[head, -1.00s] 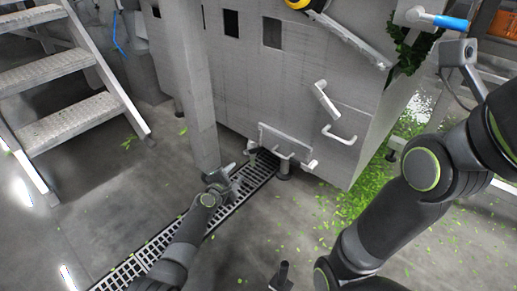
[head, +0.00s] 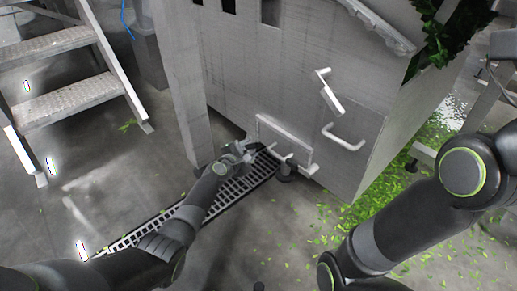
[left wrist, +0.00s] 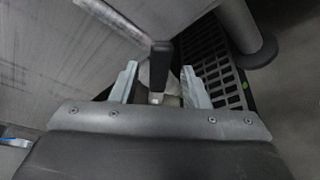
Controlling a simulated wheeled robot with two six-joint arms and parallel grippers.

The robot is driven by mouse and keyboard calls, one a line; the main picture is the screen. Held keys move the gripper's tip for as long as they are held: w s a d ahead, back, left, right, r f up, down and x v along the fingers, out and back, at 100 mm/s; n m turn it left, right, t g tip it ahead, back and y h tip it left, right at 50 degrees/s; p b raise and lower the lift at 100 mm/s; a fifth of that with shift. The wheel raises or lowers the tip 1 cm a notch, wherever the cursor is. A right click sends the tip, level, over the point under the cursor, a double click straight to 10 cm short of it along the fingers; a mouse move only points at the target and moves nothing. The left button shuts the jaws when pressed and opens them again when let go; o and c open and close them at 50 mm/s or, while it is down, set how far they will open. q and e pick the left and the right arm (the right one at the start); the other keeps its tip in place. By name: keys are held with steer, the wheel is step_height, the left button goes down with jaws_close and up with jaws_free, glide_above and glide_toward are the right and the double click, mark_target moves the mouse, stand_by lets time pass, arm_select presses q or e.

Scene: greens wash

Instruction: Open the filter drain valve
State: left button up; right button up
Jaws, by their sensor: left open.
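In the left wrist view a black lever handle (left wrist: 160,66) stands between my two fingers, with a pale metal fitting (left wrist: 165,99) at its base. It looks like the drain valve. My left gripper (left wrist: 160,85) is open, one finger on each side of the lever. I cannot tell whether either finger touches it. In the head view my left gripper (head: 246,152) is low at the grey machine, just left of a small lower panel (head: 285,140); the valve is mostly hidden there by the gripper. My right arm shows, but its gripper is not in view.
A floor drain grate (head: 232,196) runs under my left arm. A machine leg (head: 180,90) stands close left of it. Metal steps (head: 62,88) are at the left. White handles (head: 343,138) stick out from the machine. Green leaf bits (head: 385,205) litter the floor at right.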

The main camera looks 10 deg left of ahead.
arm_select(q)
steer(key=shift+w+d+f, duration=0.1)
steer(key=shift+w, duration=0.15)
steer(key=shift+c, duration=0.8)
jaws_close()
